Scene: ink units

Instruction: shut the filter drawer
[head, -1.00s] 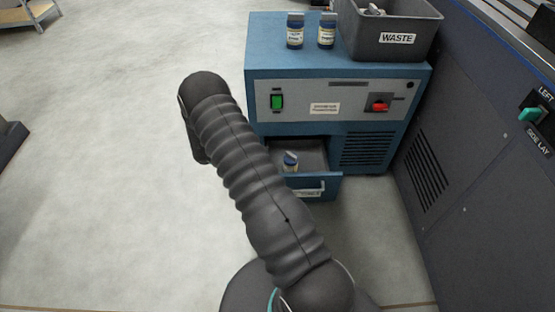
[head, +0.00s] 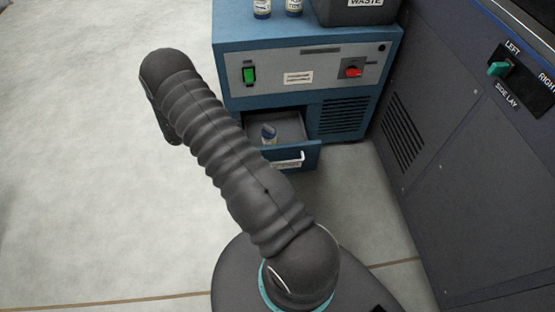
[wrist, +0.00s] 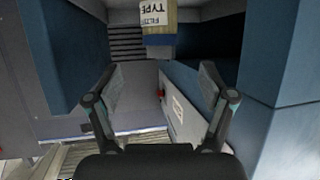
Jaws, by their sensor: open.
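The filter drawer (head: 311,154) stands pulled out at the lower front of the blue cabinet (head: 232,62) in the head view. Its front carries a pale handle (head: 302,158), and a small bottle with a blue-grey cap (head: 268,133) stands inside. My arm covers the drawer's left part. My gripper (wrist: 162,82) shows only in the wrist view, its two fingers spread wide with nothing between them. I cannot tell how far the fingers are from the drawer.
The cabinet's panel has a green switch (head: 249,74) and a red knob (head: 352,71). Two bottles (head: 262,8) and a grey waste bin (head: 340,14) stand on top, partly cut off. A dark machine (head: 470,150) closes off the right. The floor (head: 80,170) at left is clear.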

